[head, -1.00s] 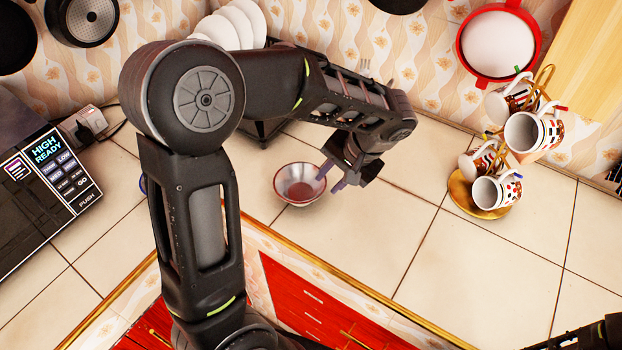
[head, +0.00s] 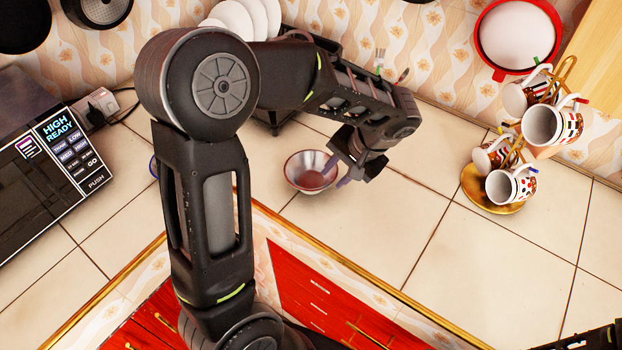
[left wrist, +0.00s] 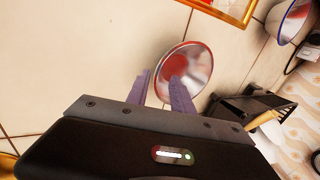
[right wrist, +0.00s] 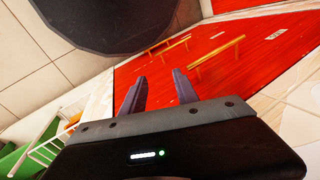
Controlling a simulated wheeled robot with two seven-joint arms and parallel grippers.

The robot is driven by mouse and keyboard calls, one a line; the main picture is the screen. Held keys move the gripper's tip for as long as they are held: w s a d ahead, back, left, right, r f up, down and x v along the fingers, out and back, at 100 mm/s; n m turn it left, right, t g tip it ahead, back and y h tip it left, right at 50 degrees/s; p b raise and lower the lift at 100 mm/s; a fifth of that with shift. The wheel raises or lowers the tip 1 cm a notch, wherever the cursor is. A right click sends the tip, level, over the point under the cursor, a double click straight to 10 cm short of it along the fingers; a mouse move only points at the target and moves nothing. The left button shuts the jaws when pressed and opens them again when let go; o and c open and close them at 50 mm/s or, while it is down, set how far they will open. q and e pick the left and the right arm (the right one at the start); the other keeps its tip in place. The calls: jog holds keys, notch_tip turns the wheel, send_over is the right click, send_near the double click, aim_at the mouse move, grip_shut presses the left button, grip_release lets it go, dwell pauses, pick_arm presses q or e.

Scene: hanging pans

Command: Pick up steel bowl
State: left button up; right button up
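The steel bowl (head: 307,176) is shiny, with reddish reflections, and stands upright on the tiled counter right of my left arm. It also shows in the left wrist view (left wrist: 190,62). My left gripper (head: 334,175) is open at the bowl's right side. In the left wrist view its fingers (left wrist: 160,75) are apart, one overlapping the bowl's inside and one just outside the rim. I cannot tell whether they touch it. My right gripper (right wrist: 159,76) is open and empty, over red drawer fronts in the right wrist view.
A gold mug stand with several mugs (head: 513,186) stands at the right. A dark rack with white plates (head: 263,18) is behind my left arm. A blue-rimmed bowl (left wrist: 291,18) is nearby. A microwave (head: 40,180) is at left. Counter right of the bowl is clear.

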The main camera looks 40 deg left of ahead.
aim_at(329, 181)
pick_arm(q)
jog(key=b+x, duration=0.1)
jog(key=x, duration=0.3)
jog(key=shift+f+b, duration=0.15)
jog(key=shift+b, duration=0.25)
jog(key=shift+a+f, duration=0.1)
jog(key=shift+f, duration=0.15)
jog(key=shift+c, duration=0.3)
grip_shut()
dwell(0.8)
